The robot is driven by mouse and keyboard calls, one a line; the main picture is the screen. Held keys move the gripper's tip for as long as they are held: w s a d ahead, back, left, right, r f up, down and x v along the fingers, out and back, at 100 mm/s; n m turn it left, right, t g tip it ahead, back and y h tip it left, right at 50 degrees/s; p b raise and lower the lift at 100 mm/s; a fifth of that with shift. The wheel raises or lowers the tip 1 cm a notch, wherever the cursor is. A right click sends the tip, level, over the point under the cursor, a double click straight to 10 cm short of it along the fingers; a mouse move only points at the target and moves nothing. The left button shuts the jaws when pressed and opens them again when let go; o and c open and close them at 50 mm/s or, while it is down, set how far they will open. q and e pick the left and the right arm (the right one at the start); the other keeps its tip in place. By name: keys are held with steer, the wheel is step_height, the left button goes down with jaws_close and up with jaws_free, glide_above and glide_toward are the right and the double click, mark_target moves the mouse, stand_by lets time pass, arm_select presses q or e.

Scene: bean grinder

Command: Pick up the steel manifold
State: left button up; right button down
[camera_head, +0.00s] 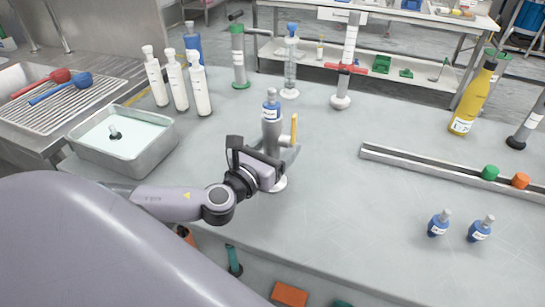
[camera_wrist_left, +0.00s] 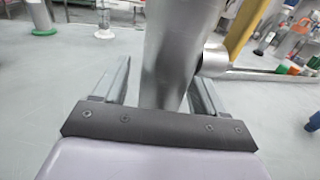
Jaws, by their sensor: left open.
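My left gripper (camera_head: 277,157) is open at the cylinder's lower part. In the left wrist view the steel cylinder (camera_wrist_left: 175,45) rises between the two fingers of my left gripper (camera_wrist_left: 163,85), with a side fitting and the yellow handle at right. Contact with the fingers cannot be told. My right gripper is not in view.
Several white bottles (camera_head: 174,81) and a metal tray (camera_head: 122,140) stand at left. A green-based stand (camera_head: 238,57) and a red-collared stand (camera_head: 345,68) are behind. A rail (camera_head: 440,173) and two blue bottles lie right. The table's centre right is clear.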

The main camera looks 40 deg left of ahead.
arm_select(q)
steer(key=c, duration=1.3)
jaws_close()
steer(key=shift+r, duration=0.1)
